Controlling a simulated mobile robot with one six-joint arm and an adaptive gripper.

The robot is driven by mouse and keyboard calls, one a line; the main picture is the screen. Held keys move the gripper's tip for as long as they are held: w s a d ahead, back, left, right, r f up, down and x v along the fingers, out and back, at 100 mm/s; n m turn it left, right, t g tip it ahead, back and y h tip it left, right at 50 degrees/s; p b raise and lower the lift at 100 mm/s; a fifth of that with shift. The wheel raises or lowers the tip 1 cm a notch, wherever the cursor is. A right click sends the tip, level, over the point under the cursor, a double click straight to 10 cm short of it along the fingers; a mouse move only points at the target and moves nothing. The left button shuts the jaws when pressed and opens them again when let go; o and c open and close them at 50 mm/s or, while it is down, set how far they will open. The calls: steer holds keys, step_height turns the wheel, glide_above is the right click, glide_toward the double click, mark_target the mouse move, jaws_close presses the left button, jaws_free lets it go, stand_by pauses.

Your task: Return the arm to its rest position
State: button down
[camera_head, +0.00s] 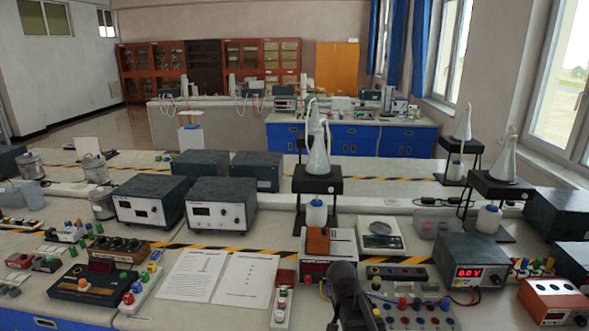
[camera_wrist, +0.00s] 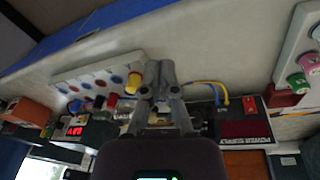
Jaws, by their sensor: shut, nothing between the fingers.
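My gripper (camera_wrist: 160,68) shows in the wrist view with its two grey fingers together and nothing between them. Behind the fingertips is the pale bench surface (camera_wrist: 215,50), with a board of coloured knobs (camera_wrist: 95,82) to their left. I cannot tell the exact gap between the fingers and the bench. In the head view a dark part of my arm (camera_head: 346,292) rises at the bottom centre, in front of the bench. The rest of the arm is out of view there.
Close around the arm are a red-display box (camera_head: 328,262), a board with coloured terminals (camera_head: 415,313) and a power supply reading 0.0 V (camera_head: 470,265). Papers (camera_head: 193,274) lie to the left. Glass flasks (camera_head: 318,155) stand on black stands behind.

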steer(key=s+d+n+y, duration=0.1)
steer(key=s+d+n, duration=0.1)
steer(key=s+n, duration=0.2)
steer(key=s, duration=0.3)
steer(key=shift+d+f+n+g+y, duration=0.15)
steer(key=shift+d+n+g+y, duration=0.1)
steer(key=shift+n+g+y, duration=0.15)
steer(key=shift+d, duration=0.1)
